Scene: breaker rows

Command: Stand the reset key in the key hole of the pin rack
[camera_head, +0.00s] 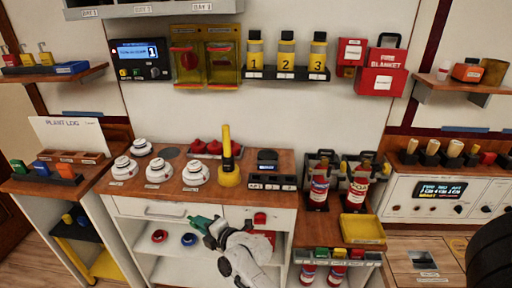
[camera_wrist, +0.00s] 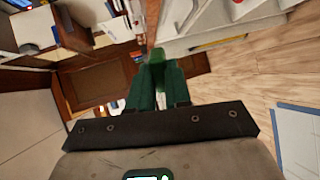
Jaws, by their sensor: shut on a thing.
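My gripper (camera_head: 199,224) is low in front of the white cabinet, below the countertop, its dark green fingers pointing left. In the wrist view the fingers (camera_wrist: 158,88) are closed around a small brighter green piece (camera_wrist: 158,55), which I take to be the reset key. Most of it is hidden between the fingers. A black rack with several labelled places (camera_head: 271,182) stands at the countertop's front edge, right of the yellow torch-like post. It may be the pin rack; its key hole is too small to make out. My gripper is below and left of it, apart.
White domed units (camera_head: 195,172) and a yellow post (camera_head: 228,165) stand on the wooden countertop left of the rack. Red extinguishers (camera_head: 319,187) stand to its right, with a yellow tray (camera_head: 362,228) further right. An open shelf (camera_head: 165,262) lies below.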

